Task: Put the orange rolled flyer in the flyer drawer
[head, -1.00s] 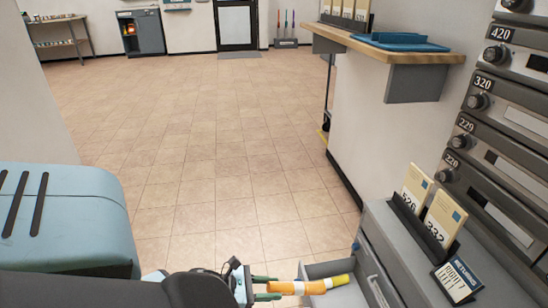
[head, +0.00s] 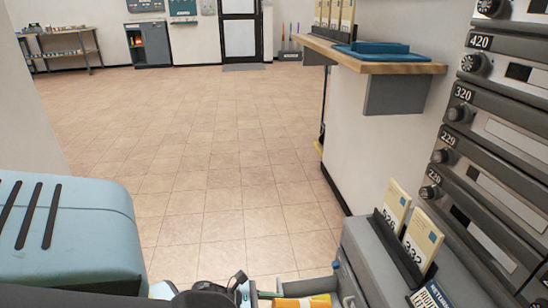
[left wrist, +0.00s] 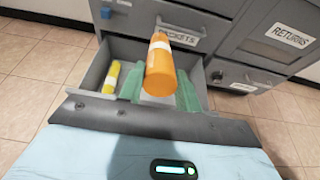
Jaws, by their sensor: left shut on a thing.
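The orange rolled flyer (left wrist: 160,68) with a pale band is held between the green fingers of my left gripper (left wrist: 160,88). It stands out toward the camera above an open grey drawer (left wrist: 88,72). Its orange side also shows at the bottom edge of the head view (head: 303,302), beside the drawer's rim (head: 312,271). A yellow roll (left wrist: 111,77) lies in the drawer's left part. The flyer partly covers a label ending in "CKETS" on the cabinet front. How far the flyer reaches into the drawer is unclear. My right gripper is not in view.
A grey cabinet with a "RETURNS" label (left wrist: 294,36) stands right of the drawer. Numbered mailboxes (head: 470,170) line the right wall. Cards in a holder (head: 405,225) stand on the cabinet top. A wooden shelf (head: 385,67) juts out above. The tiled floor is open.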

